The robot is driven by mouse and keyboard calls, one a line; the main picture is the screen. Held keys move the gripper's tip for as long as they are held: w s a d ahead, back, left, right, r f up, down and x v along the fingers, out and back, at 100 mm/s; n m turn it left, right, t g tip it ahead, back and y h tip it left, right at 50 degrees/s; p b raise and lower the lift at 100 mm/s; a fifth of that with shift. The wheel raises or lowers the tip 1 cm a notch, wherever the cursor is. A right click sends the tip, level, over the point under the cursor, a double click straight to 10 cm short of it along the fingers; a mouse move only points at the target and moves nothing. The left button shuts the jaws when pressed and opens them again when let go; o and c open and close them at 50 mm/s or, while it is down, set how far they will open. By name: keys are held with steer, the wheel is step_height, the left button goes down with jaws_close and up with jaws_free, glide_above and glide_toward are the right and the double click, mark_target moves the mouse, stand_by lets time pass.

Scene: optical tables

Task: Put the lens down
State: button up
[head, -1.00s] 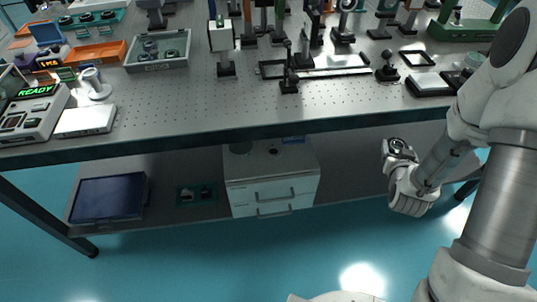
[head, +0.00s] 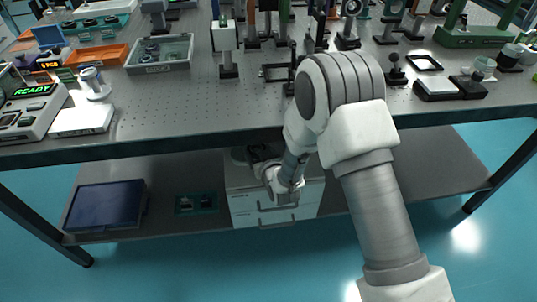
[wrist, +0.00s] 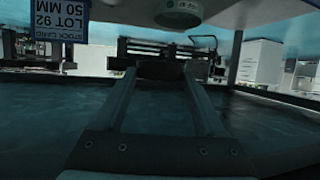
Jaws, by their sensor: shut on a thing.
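In the wrist view my gripper (wrist: 160,72) is shut on a dark, thin piece, seen edge-on between the fingertips; I take it to be the lens (wrist: 158,68). In the head view my gripper (head: 262,158) is under the table's front edge, at the top of the white drawer cabinet (head: 243,206) on the lower shelf. My own arm and the table edge hide much of the cabinet top. I cannot tell whether the held piece touches the cabinet. The wrist picture is upside down.
In the wrist view a blue stock card (wrist: 60,22) reads "LOT 92 50 MM", and a round pale-green-faced thing (wrist: 178,14) is near the held piece. The tabletop (head: 190,115) overhangs the lower shelf (head: 425,170). A dark blue panel (head: 105,205) and teal tray (head: 196,203) are left.

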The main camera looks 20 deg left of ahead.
step_height(320, 180, down, 10)
steer(key=b, duration=0.3)
steer(key=shift+s+a, duration=0.1)
steer(key=shift+f+b, duration=0.15)
steer(key=shift+b, duration=0.15)
steer(key=o, duration=1.4)
steer(key=shift+c, duration=0.2)
